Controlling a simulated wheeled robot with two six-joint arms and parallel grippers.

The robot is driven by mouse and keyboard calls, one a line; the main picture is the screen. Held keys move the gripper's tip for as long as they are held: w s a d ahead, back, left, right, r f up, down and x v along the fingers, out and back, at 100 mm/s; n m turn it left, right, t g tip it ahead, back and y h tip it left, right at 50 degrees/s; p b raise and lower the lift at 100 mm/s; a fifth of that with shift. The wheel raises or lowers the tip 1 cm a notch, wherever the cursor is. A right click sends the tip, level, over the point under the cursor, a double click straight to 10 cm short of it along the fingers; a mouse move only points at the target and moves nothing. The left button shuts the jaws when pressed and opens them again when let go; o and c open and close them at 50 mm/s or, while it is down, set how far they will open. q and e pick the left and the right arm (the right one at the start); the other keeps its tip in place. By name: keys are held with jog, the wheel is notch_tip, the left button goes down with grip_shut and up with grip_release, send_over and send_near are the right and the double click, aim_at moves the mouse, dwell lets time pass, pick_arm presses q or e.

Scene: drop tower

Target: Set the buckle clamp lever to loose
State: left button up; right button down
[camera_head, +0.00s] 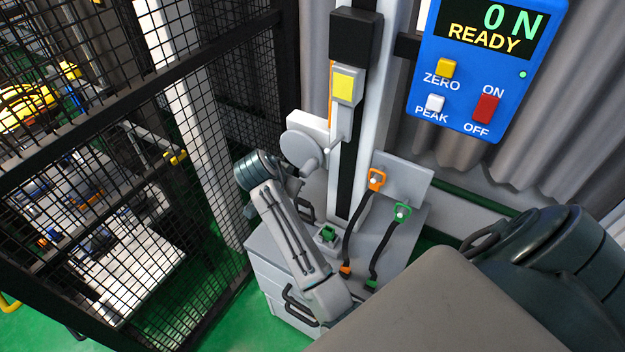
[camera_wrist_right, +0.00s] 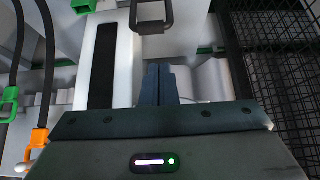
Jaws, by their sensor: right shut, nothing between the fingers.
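A dark loop-shaped handle (camera_head: 305,210), which looks like the buckle clamp lever, stands at the left foot of the tower column. It also shows at the top of the right wrist view (camera_wrist_right: 152,28); whether it is tight or loose I cannot tell. My right gripper (camera_wrist_right: 160,84) is shut and empty, its fingers pointing towards the handle with a visible gap in the wrist view. In the head view it is mostly hidden behind my wrist, close to the handle. My left gripper is not in view.
A green block (camera_head: 327,235) sits on the grey base beside the column. Orange (camera_head: 376,178) and green (camera_head: 402,212) hooks with black cables are to the right. A black mesh fence (camera_head: 100,110) stands close on the left.

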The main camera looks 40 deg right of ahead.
jog(key=p+x, duration=0.3)
jog(key=x, duration=0.5)
jog(key=shift+a, duration=0.1)
jog(key=shift+w+f, duration=0.1)
jog(key=shift+f, duration=0.35)
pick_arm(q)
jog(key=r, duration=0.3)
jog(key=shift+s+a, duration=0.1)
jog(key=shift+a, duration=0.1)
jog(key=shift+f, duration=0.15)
pick_arm(e)
jog(key=shift+d, duration=0.25)
